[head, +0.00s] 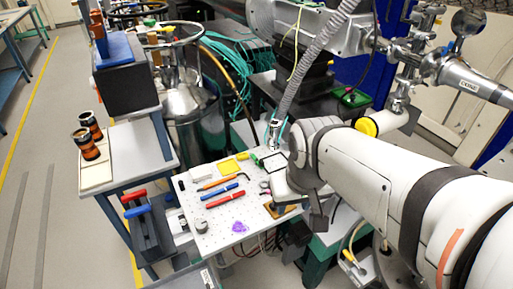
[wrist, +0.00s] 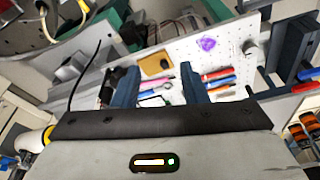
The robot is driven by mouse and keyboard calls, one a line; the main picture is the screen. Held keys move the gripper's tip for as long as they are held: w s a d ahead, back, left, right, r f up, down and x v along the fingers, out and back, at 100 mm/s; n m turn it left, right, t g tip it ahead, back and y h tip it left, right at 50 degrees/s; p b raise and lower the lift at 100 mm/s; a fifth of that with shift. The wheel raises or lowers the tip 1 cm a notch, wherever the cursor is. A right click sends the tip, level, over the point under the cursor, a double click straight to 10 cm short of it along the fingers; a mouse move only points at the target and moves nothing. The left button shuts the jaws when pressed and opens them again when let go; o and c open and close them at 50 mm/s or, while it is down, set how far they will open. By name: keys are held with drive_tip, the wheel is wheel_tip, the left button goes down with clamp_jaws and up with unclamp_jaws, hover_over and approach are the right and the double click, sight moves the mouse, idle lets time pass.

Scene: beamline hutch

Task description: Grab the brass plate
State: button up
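The brass plate (head: 277,211) is a small flat brown-gold piece lying on the white perforated board (head: 215,243), near its right edge in the head view. In the wrist view the brass plate (wrist: 156,64) lies beyond the gap between my fingertips, with nothing between them. My gripper (wrist: 158,72) is open and empty, its two dark fingers spread apart. In the head view my gripper (head: 317,212) hangs by the board's right edge, close to the plate; its fingertips are hard to make out there.
A purple piece (head: 239,227), a red-handled tool (head: 219,200), a blue one (head: 219,190) and a yellow square (head: 233,167) lie on the board. A side table (head: 142,150) stands at left. Equipment and cables crowd the back; open floor is at far left.

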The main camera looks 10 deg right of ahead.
drive_tip(key=shift+o, duration=0.7)
drive_tip(key=shift+w+f, duration=0.1)
drive_tip(key=shift+w, duration=0.1)
drive_tip(key=w+f+m+g, duration=0.3)
drive_tip(key=w+f+m, duration=0.6)
drive_tip(key=w+m, duration=0.45)
wheel_tip(320, 180, down, 8)
drive_tip(key=shift+s+d+r+b, duration=0.1)
drive_tip(key=shift+s+r+b, duration=0.1)
drive_tip(key=shift+b, duration=0.15)
drive_tip(key=shift+c, duration=0.5)
clamp_jaws()
